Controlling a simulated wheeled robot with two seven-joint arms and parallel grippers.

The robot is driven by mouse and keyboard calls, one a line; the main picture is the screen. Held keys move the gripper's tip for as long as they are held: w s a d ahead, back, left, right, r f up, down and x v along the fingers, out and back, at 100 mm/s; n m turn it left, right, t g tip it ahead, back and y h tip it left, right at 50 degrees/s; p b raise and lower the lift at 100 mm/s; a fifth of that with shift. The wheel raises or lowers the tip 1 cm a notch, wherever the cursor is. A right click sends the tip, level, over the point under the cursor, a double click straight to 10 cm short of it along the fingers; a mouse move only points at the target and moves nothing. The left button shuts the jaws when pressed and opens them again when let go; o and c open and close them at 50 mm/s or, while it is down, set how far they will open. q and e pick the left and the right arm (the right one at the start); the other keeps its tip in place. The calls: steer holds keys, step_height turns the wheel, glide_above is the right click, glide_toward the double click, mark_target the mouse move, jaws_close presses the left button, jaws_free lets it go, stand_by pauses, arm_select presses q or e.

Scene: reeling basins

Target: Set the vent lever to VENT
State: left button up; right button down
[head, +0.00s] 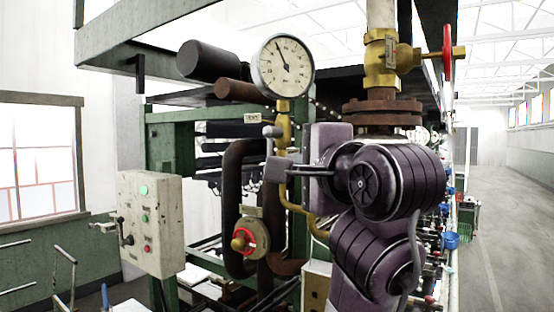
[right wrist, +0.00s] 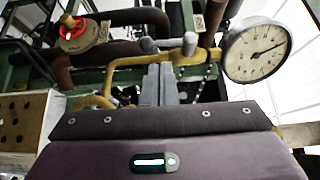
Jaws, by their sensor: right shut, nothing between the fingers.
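The vent lever (head: 271,131) is a short grey handle with a rounded knob, on the yellow pipe (head: 283,108) under the pressure gauge (head: 283,66). In the right wrist view the lever (right wrist: 166,43) points left from the pipe, roughly level. A small label plate (head: 252,117) is beside it; its words are too small to read. My right gripper (head: 272,169) is shut and empty, just below the lever. In the right wrist view its fingertips (right wrist: 160,67) are just below the lever bar; I cannot tell whether they touch it. My left gripper is out of view.
A red-rimmed valve (head: 247,238) sits low on the pipes, left of my right arm. A flanged pipe with a brass valve and red handwheel (head: 447,52) is above the arm. A control box (head: 152,223) stands at left. The aisle at right is clear.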

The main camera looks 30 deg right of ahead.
steer(key=w+d+p, duration=0.1)
steer(key=w+p, duration=0.3)
steer(key=w, duration=0.4)
steer(key=shift+d, duration=0.35)
